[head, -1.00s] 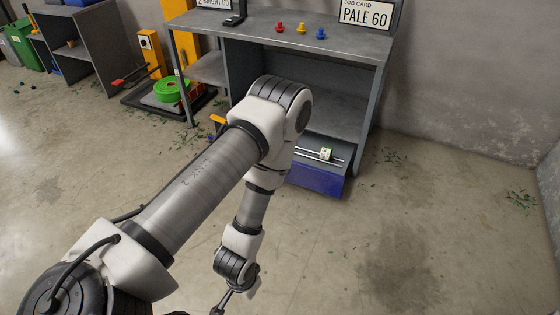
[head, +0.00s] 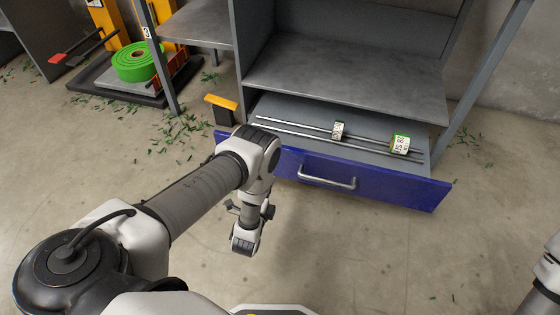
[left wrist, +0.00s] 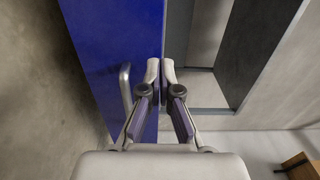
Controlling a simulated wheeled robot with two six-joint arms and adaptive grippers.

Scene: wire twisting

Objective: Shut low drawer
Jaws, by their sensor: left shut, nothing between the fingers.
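The low drawer's blue front (head: 400,188) stands pulled out below the grey bench, with a metal handle (head: 328,174) on its face. The drawer's inside is visible behind the front. In the left wrist view the blue front (left wrist: 115,35) fills the left part, with the handle (left wrist: 126,88) beside my fingers. My left gripper (left wrist: 160,70) is shut and empty, its fingertips near the edge of the front; I cannot tell if they touch it. In the head view my left arm covers the left part of the drawer front, and the fingertips cannot be made out. My right gripper is outside both views.
Metal rods (head: 290,134) and two labelled spools (head: 400,144) lie in the drawer. An orange-topped post (head: 221,104) stands left of it. A green roll (head: 137,60) sits on a scale farther left. The floor before the drawer is clear.

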